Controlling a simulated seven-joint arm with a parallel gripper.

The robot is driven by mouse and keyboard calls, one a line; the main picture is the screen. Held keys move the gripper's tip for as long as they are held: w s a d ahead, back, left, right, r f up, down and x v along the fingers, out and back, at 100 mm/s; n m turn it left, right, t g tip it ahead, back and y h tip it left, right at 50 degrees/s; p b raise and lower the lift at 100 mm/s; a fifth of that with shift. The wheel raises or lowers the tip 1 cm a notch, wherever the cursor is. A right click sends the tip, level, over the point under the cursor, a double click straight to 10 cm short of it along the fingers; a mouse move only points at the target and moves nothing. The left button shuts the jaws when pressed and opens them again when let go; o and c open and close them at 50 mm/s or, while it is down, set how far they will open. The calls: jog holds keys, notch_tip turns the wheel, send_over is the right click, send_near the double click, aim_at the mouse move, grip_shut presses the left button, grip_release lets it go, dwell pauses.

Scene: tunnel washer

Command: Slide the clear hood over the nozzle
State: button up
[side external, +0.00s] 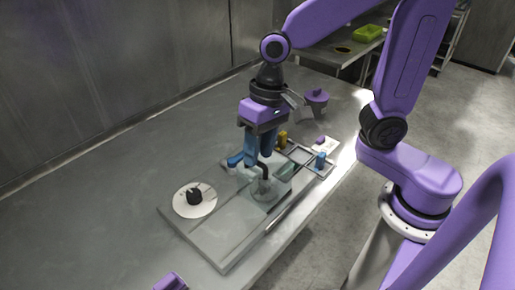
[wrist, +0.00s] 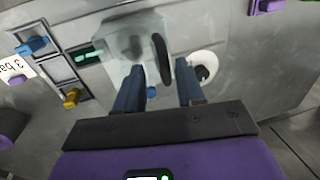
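The clear hood (side external: 268,190) is a see-through box on the grey plate, with a black curved handle (wrist: 162,60) standing up from it. In the wrist view the hood (wrist: 120,32) is beyond my fingertips. My gripper (wrist: 159,66) is open, and the handle shows between its two blue fingertips, with gaps on both sides. In the side view my gripper (side external: 258,162) points down just above the hood. A black fitting (side external: 194,198) sits on a white disc (side external: 207,210) left of the hood; I cannot tell for sure that it is the nozzle.
A metal frame (wrist: 48,62) with a blue fitting (wrist: 34,45), a yellow fitting (wrist: 72,97) and a green display (wrist: 88,56) is beside the hood. A blue part (side external: 235,160) is close left of my fingers. The table's left side is clear.

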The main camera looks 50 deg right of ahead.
jog(key=shift+a, duration=0.1)
jog(key=d+r, duration=0.1)
jog(key=r, duration=0.7)
jog(key=d+r, duration=0.2)
jog(key=r, duration=0.7)
jog(key=shift+d, duration=0.25)
jog(key=shift+s+f, duration=0.1)
jog(key=n+h, duration=0.1)
jog(key=n, duration=0.4)
send_over(270, 161)
jog(key=s+d, duration=0.3)
jog(key=s, duration=0.1)
notch_tip(270, 161, down, 8)
jog(key=s+d+f+n, duration=0.5)
jog(key=s+f+n, duration=0.2)
jog(key=s+f, duration=0.2)
jog(key=shift+s+d+f+n+h, duration=0.2)
jog(key=shift+f+n+h, duration=0.1)
jog(key=shift+h, duration=0.1)
dwell(0.9)
